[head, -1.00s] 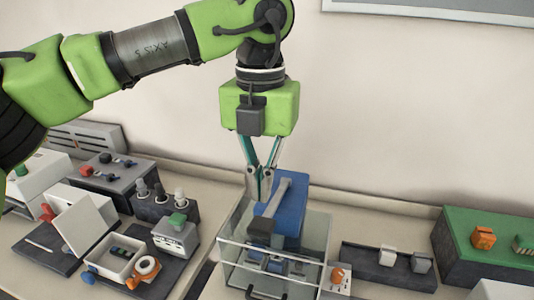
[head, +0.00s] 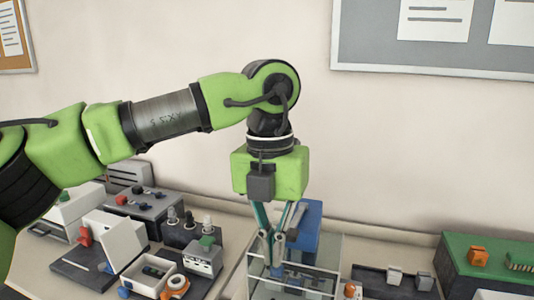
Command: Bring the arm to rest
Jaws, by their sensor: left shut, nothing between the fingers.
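My left arm (head: 165,118) is green and black and comes in from the left in the head view. Its left gripper (head: 273,262) points straight down with its fingertips together and nothing between them. It hangs in front of a blue device (head: 309,232) that stands in a clear-walled box (head: 327,272). The gripper hides part of the device and of the box. Whether the fingertips are inside the box or above it, I cannot tell. My right gripper does not show.
On the right are a dark tray (head: 375,290) and a green-topped box (head: 480,252). The wall behind is clear up to the noticeboard (head: 370,35).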

